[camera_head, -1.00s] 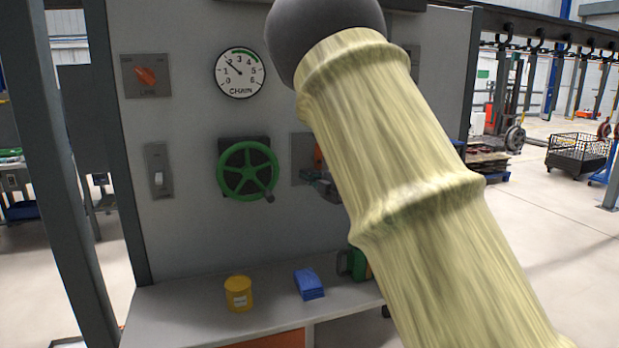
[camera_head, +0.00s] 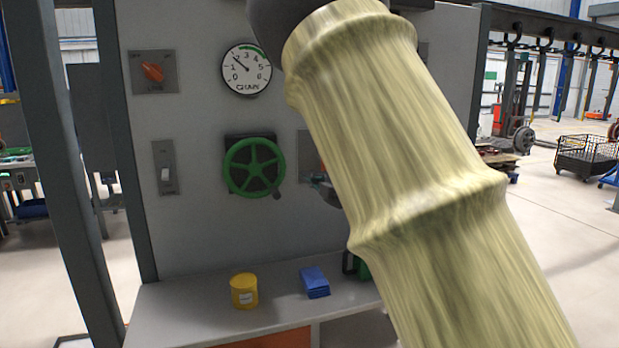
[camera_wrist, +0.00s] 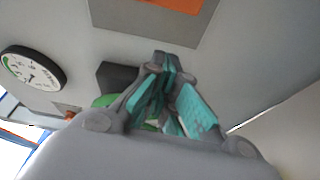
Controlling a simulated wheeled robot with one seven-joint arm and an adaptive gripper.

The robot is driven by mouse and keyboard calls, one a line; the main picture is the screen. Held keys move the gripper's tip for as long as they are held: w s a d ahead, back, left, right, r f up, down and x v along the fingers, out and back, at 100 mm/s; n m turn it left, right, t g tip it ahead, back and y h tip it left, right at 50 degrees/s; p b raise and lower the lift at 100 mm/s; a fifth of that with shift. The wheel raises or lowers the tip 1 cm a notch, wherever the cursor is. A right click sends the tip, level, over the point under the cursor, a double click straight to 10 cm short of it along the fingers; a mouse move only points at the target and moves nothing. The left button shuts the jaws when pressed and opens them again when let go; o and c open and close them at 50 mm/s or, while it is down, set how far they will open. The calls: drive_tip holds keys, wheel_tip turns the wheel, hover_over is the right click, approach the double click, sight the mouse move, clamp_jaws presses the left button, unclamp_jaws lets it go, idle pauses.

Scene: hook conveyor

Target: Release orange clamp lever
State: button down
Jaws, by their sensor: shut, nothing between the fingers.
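The orange clamp lever (camera_wrist: 178,4) shows only in part at the top edge of the wrist view, on its grey plate (camera_wrist: 125,14). In the head view my arm covers most of the lever; the left part of its plate (camera_head: 306,146) shows. My gripper (camera_wrist: 166,62) is shut and empty, with teal pads, and its fingertips lie below the plate in the wrist view. In the head view a sliver of my gripper (camera_head: 322,186) shows beside my arm, just under the plate. I see no contact with the lever; its full position is hidden.
A green handwheel (camera_head: 254,167) sits left of the plate, with a chain gauge (camera_head: 246,69) above it. An orange knob (camera_head: 153,72) and a white toggle switch (camera_head: 167,175) are further left. A yellow can (camera_head: 244,291) and blue cloths (camera_head: 314,282) rest on the shelf below.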

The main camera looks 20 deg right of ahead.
drive_tip(key=shift+b+v, duration=0.3)
drive_tip(key=shift+v, duration=2.65)
